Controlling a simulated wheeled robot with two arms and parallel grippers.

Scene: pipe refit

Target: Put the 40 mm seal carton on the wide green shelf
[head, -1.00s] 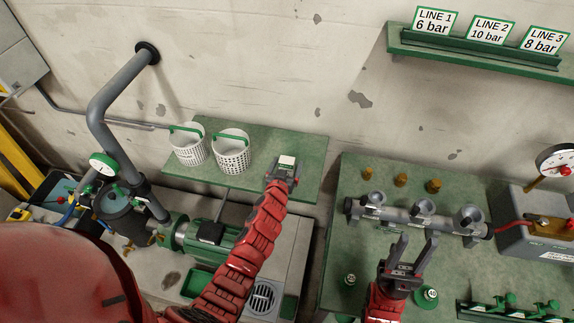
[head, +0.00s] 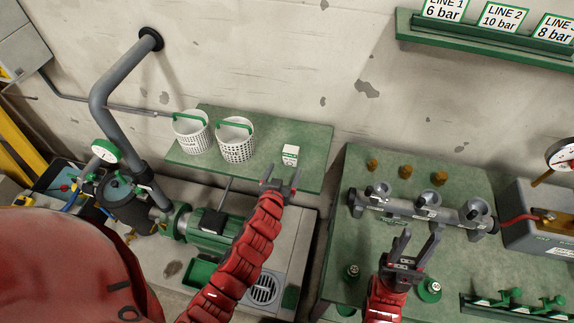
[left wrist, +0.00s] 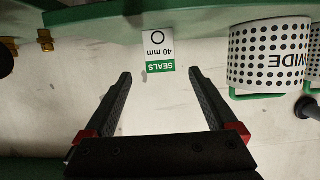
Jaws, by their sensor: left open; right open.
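The seal carton (head: 290,155), small and white with a green band, stands on the wide green shelf (head: 316,150) against the wall, right of two baskets. In the left wrist view the carton (left wrist: 158,48) shows upside down, its label reading "SEALS 40 mm". My left gripper (head: 281,174) is open and empty, a little in front of the carton and apart from it. Its two fingers (left wrist: 160,76) show spread in the left wrist view, with the carton beyond their tips. My right gripper (head: 422,242) is open and empty above the green bench at the right.
Two white perforated baskets (head: 192,133) (head: 237,142) stand on the shelf's left part; one reads "WIDE" in the left wrist view. The green bench (head: 362,170) holds a grey pipe manifold (head: 410,208) and brass fittings. A pump with a green motor (head: 210,232) lies below the shelf.

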